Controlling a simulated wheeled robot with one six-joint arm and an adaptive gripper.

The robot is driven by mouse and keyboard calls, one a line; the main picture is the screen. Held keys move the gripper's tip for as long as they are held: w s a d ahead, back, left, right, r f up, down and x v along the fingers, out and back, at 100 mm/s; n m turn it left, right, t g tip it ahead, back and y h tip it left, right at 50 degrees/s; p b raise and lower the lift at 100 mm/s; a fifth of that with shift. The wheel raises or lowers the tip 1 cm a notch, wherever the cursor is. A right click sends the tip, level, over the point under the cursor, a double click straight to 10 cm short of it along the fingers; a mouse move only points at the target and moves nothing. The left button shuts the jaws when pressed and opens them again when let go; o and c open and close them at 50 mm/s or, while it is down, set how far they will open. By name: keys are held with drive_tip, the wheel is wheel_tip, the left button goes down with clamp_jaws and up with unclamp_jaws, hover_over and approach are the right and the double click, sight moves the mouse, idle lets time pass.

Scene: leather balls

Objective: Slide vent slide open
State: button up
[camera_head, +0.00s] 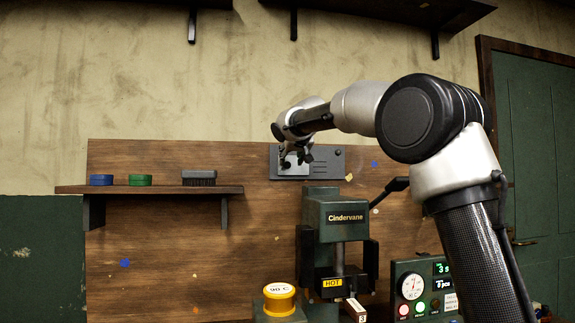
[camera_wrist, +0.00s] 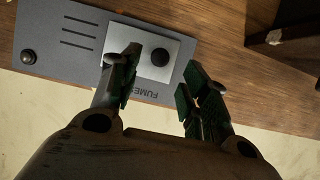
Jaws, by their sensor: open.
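The vent is a dark grey wall plate (camera_head: 330,163) high on the wooden panel, with slots and a screw on its right side in the head view. A light silver slide plate (camera_wrist: 145,45) with a round black knob (camera_wrist: 160,57) covers its other end. Lettering beginning "FUME" is upside down in the wrist view, partly behind a finger. My gripper (camera_wrist: 163,68) is open in front of the slide. Its fingers appear on either side of the knob in the wrist view; I cannot tell whether they touch it. In the head view my gripper (camera_head: 296,154) partly hides the slide.
Below the vent stands the green Cindervane press (camera_head: 328,217) with a lever.

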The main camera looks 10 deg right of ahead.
sight(288, 165)
drive_tip(key=x, duration=0.5)
drive_tip(key=shift+w+f, duration=0.1)
drive_tip(key=shift+w, duration=0.15)
clamp_jaws()
